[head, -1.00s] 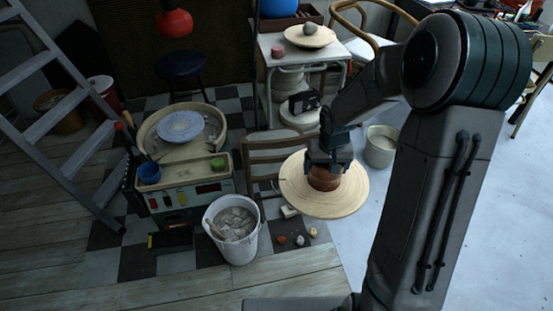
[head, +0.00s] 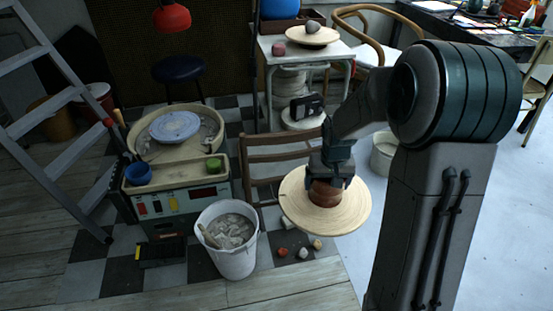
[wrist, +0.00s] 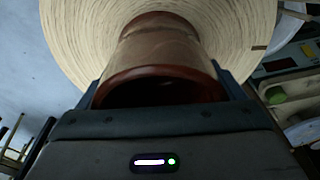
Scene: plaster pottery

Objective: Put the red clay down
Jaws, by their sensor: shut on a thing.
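The red clay (head: 326,194) is a reddish-brown, rounded pot-like piece with a dark hollow facing my wrist. My gripper (head: 328,178) comes from above and is shut on it, with a finger at each side. In the wrist view, the clay (wrist: 160,50) fills the space between the fingers of my gripper (wrist: 163,92). A pale round wooden board (head: 300,218) lies directly beneath, and the clay is near its middle. The clay looks upright and at or very close to the board; I cannot tell whether it touches.
A wooden chair (head: 283,139) stands just behind the board. A white bucket of grey slurry (head: 228,240) and a pottery wheel (head: 174,126) are to the left. A white table (head: 340,50) holds clay lumps at the back. Small lumps (head: 302,252) lie on the floor in front.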

